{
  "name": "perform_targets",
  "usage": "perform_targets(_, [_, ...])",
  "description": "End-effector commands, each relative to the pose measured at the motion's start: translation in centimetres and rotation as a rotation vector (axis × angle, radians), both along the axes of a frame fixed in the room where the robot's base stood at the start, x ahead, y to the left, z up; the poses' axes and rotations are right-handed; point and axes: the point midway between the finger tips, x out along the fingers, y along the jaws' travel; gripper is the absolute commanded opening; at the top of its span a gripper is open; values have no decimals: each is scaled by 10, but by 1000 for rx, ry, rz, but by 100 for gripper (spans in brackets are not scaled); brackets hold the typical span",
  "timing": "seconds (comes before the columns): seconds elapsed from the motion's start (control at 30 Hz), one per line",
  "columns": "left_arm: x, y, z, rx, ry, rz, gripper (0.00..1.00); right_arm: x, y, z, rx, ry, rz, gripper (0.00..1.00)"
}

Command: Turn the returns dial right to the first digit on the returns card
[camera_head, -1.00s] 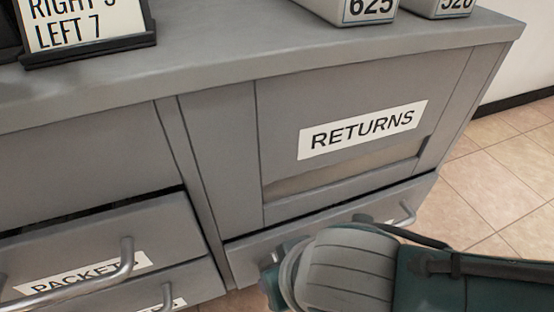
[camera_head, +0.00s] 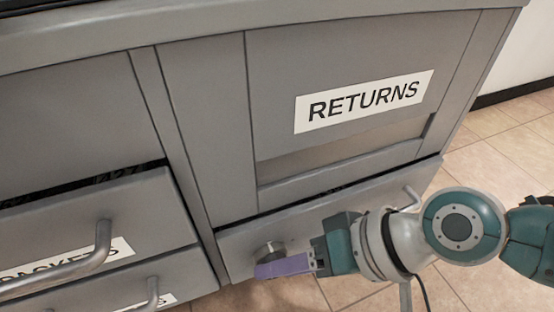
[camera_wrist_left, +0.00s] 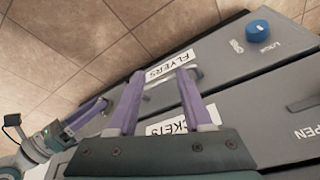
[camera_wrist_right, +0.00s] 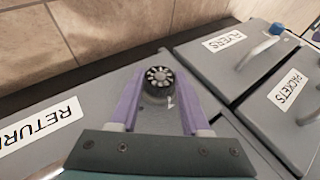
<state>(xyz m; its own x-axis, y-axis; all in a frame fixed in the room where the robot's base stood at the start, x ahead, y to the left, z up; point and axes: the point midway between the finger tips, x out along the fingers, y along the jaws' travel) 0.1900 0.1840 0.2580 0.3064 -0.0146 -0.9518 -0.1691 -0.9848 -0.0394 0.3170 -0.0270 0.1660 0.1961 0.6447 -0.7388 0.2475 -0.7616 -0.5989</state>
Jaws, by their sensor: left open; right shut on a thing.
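The returns dial (camera_head: 268,251) is a small round knob on the drawer front below the RETURNS label (camera_head: 364,101). In the right wrist view the dial (camera_wrist_right: 159,82) is black with a pale spoked face, and a small white mark lies beside it. My right gripper (camera_head: 276,265) has its purple fingers on either side of the dial and is shut on it. The dial's digits are too small to read. My left gripper (camera_wrist_left: 160,74) is open and empty, over the FLYERS and PACKETS drawers. The returns card is out of view.
The PACKETS drawer (camera_head: 100,215) stands slightly proud, with a bar handle (camera_head: 103,245) sticking out at left. Another bar handle (camera_head: 411,199) is on the returns drawer behind my right arm. A blue knob (camera_wrist_left: 258,30) sits on the cabinet. Tiled floor is free at right.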

Motion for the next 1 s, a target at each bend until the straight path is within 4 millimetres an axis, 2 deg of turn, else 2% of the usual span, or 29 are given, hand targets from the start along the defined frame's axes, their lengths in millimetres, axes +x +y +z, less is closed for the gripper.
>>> perform_targets(0.5, [0,-3,-2,-11,1,8,50,-2,-1,-2,15,12,3,0])
perform_targets(0.53, [0,-3,-2,-11,1,8,50,-2,-1,-2,15,12,3,50])
perform_targets(0.77, [0,-3,-2,-11,1,7,50,-1,-1,-1,16,10,2,76])
perform_targets(1.0, [0,-2,-1,-7,0,5,50,-1,-1,0,17,9,3,76])
